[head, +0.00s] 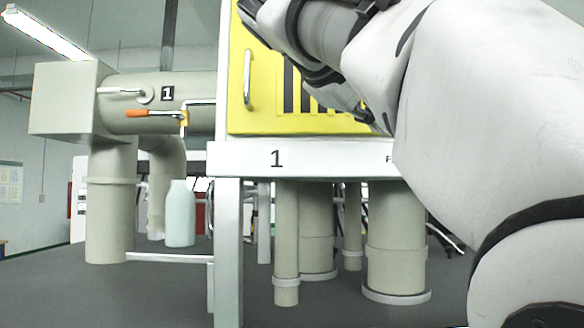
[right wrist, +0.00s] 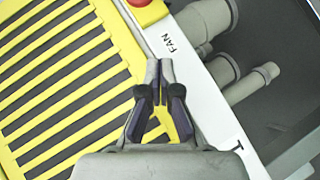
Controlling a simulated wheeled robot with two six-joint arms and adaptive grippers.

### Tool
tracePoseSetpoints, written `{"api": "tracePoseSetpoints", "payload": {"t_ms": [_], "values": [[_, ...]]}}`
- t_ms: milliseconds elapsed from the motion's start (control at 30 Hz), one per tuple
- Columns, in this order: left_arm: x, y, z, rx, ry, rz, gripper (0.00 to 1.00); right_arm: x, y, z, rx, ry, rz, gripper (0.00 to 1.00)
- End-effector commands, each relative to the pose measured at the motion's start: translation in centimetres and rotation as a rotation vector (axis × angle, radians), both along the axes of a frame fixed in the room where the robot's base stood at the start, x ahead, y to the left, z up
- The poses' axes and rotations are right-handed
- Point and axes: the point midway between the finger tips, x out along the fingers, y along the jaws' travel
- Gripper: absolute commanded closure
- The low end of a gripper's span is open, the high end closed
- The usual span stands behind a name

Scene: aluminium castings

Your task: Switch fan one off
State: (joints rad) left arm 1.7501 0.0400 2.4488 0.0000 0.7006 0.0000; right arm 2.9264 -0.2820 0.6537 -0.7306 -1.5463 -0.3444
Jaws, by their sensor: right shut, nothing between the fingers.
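Fan one appears as a yellow slatted housing (head: 262,112) on a white frame marked "1" (head: 276,158) in the head view. In the right wrist view, its yellow grille (right wrist: 60,70) fills the left, beside a white rail (right wrist: 195,85) lettered "FAN". A red round button (right wrist: 148,12) is cut off by the top edge of that view. My right gripper (right wrist: 160,66) is shut and empty over the border of grille and rail, its tips pointing toward the button but apart from it. In the head view my right arm hides the housing's right side. My left gripper is out of view.
A large pipe (head: 190,88) marked "1" with an orange-handled valve (head: 125,114) stands left of the housing. Several upright pipes (head: 397,235) stand under the frame. A metal handle (head: 247,77) juts from the housing.

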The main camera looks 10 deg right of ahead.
Motion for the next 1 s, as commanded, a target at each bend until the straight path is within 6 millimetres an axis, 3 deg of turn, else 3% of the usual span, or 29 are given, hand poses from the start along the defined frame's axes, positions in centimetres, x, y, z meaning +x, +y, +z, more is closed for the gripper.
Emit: {"api": "tracePoseSetpoints", "payload": {"t_ms": [367, 800, 1000], "values": [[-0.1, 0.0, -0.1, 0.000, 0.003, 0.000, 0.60, 0.6, -0.8, -0.4, 0.001, -0.001, 0.001, 1.00], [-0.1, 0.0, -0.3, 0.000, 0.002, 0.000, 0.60, 5.4, -7.7, -3.5, 0.001, 0.000, 0.000, 1.00], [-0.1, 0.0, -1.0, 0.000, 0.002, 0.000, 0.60, 4.7, -10.3, -5.2, 0.001, 0.000, 0.000, 1.00]]}}
